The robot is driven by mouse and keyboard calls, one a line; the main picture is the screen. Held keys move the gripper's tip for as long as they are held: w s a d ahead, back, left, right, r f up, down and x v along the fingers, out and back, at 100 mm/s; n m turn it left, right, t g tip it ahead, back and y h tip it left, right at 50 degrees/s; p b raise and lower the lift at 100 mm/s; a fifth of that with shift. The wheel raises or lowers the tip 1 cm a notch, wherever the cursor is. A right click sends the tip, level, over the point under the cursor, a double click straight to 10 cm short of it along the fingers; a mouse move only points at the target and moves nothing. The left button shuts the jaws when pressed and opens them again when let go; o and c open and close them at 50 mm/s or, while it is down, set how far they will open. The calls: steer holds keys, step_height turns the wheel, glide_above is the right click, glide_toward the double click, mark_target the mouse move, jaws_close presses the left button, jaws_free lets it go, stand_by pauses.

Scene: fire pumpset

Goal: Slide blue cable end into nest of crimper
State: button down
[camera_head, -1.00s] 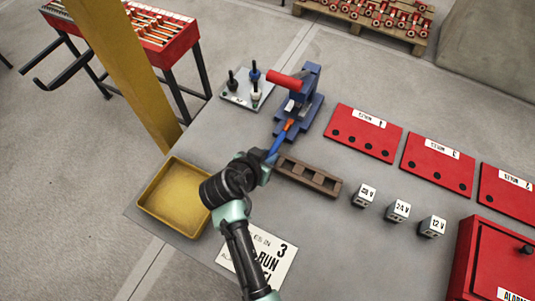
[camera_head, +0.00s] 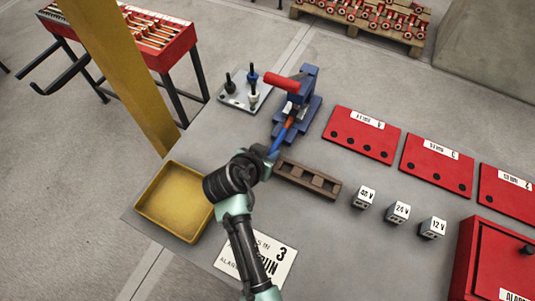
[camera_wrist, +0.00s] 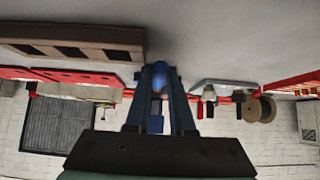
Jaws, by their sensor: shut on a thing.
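The blue crimper (camera_head: 309,88) with its red handle (camera_head: 282,82) stands on the grey table in the head view. My gripper (camera_head: 270,153) is just in front of it, shut on the blue cable (camera_head: 279,138). The cable points up toward the crimper, and its orange end (camera_head: 289,122) overlaps the crimper's front. I cannot tell whether the tip is inside the nest. In the wrist view, the fingers (camera_wrist: 160,82) close around the rounded blue cable (camera_wrist: 159,72), and its far end is hidden.
A brown slotted block (camera_head: 308,177) lies close right of my gripper. A yellow tray (camera_head: 143,212) is at left. A plate with upright pegs (camera_head: 233,101) stands left of the crimper. Red panels (camera_head: 362,134) and small voltage blocks (camera_head: 398,212) lie to the right.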

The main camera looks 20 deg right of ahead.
mark_target(278, 139)
steer(key=shift+w+d+b, duration=0.4)
steer(key=shift+w+d, duration=0.3)
steer(key=shift+d, duration=0.2)
steer(key=shift+w+d+b, duration=0.35)
steer(key=shift+w+d, duration=0.3)
steer(key=shift+d, duration=0.2)
steer(key=c, duration=0.7)
jaws_free()
steer(key=shift+s+a, duration=0.1)
steer(key=v, duration=1.3)
steer(key=shift+p, duration=0.3)
